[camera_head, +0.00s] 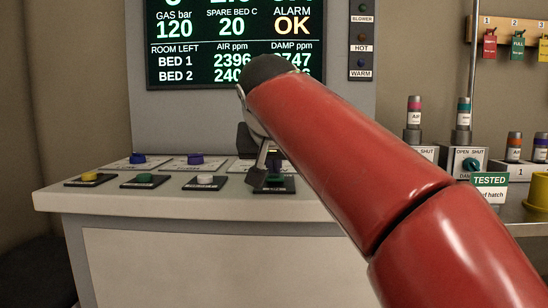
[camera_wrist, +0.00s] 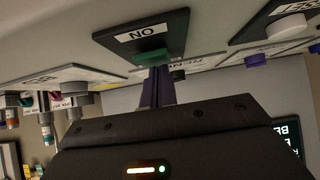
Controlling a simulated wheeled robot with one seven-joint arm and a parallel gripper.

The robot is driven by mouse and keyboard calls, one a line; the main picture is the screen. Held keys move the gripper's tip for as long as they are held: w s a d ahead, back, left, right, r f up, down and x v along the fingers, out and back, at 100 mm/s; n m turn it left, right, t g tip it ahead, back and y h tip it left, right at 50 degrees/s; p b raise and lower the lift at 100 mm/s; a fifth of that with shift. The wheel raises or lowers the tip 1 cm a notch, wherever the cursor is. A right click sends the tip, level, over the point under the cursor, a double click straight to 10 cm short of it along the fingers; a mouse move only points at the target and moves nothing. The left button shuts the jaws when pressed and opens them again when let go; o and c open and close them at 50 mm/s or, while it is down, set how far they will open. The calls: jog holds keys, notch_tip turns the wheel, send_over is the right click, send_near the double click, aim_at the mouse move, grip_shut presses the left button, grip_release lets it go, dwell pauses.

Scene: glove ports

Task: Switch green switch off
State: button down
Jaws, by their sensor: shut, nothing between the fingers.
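The green switch (camera_wrist: 150,56) sits on a dark plate (camera_wrist: 140,35) with a white "ON" label, which appears upside down in the wrist view. In the head view the switch (camera_head: 275,178) is at the right end of the front row on the console, partly hidden by my gripper. My gripper (camera_head: 262,183) is shut and empty, pointing down at this plate. In the wrist view its fingertips (camera_wrist: 157,72) are right at the green switch; I cannot tell whether they touch it.
The console top also carries a yellow button (camera_head: 88,177), another green button (camera_head: 144,178), a white button (camera_head: 205,180) and blue and purple knobs (camera_head: 195,159) behind. A display (camera_head: 180,65) stands above. Bottles and valves (camera_head: 470,162) stand to the right.

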jog(key=shift+w, duration=0.1)
jog(key=shift+w+r+p, duration=0.2)
jog(key=shift+w+p, duration=0.25)
jog(key=shift+w, duration=0.25)
